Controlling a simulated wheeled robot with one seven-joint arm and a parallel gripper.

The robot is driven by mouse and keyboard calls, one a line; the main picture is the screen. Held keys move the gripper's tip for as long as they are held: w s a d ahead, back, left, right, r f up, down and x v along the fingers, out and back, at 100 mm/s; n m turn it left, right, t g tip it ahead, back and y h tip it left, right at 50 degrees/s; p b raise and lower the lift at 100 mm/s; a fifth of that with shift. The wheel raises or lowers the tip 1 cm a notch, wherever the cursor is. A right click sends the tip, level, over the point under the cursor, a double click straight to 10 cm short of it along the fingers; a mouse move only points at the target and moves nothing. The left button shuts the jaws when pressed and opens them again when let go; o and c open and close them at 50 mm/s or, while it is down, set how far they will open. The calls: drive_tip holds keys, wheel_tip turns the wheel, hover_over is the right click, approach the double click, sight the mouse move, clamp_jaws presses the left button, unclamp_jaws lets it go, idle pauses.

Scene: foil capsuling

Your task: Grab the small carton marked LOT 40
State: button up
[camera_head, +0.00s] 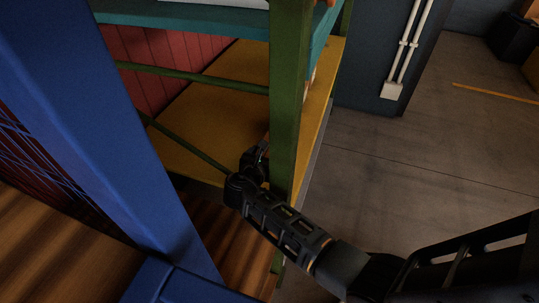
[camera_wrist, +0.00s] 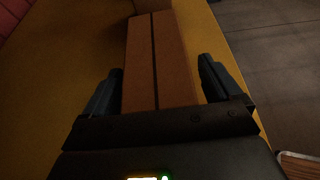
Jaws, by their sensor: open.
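In the wrist view my gripper (camera_wrist: 161,88) is open, with one dark finger on each side of a brown carton (camera_wrist: 175,62). The carton has a dark seam along its top and lies on a yellow shelf (camera_wrist: 85,70). I cannot tell whether the fingers touch it. No lot marking is readable on the side that shows. In the head view my gripper (camera_head: 256,160) is over the lower yellow shelf (camera_head: 222,90), behind the green post; the post hides most of the carton there.
A green post (camera_head: 289,100) stands close beside my arm, and a green rail (camera_head: 200,77) crosses the shelf opening. A teal upper shelf (camera_head: 190,14) lies above. A blue post (camera_head: 110,120) is at the left. Grey floor (camera_head: 430,150) is open at the right.

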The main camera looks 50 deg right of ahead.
drive_tip(key=c, duration=1.2)
drive_tip(key=shift+r, duration=0.1)
